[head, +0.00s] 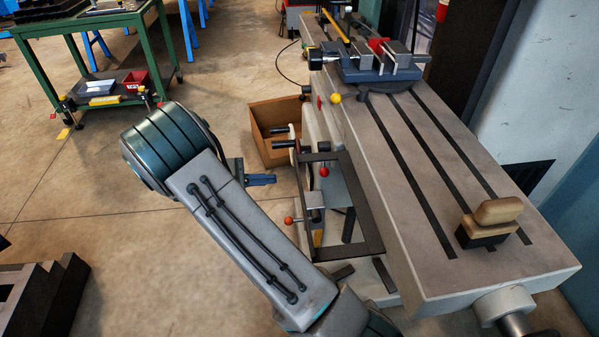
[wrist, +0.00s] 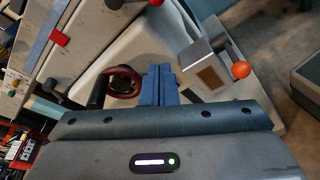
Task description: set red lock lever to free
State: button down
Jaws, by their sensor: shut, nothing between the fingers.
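In the head view, two ball-ended levers show on the near side of the milling table. One has a red knob (head: 324,171) beside the dark frame, and a lower one has an orange-red knob (head: 289,220). I cannot tell for sure which is the red lock lever. In the wrist view, an orange-red ball (wrist: 240,70) sticks out from a grey block (wrist: 205,66), right of my fingers. My gripper (head: 272,180) has blue fingers, shut and empty, left of the levers. In the wrist view the fingers (wrist: 160,84) are together, apart from the orange-red ball.
The slotted machine table (head: 400,175) carries a vise (head: 378,62) and a wooden-handled brush (head: 492,218). A dark open frame (head: 368,210) hangs at its side. A dark red ring (wrist: 126,84) lies close left of my fingers. A cardboard box (head: 270,128) stands behind.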

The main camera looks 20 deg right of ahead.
jog(key=b+x, duration=0.1)
jog(key=x, duration=0.9)
jog(key=shift+s+d+r, duration=0.2)
jog(key=shift+s+r, duration=0.55)
jog(key=shift+r, duration=0.2)
jog(key=shift+s+d+r, duration=0.25)
jog(key=shift+s+r, duration=0.3)
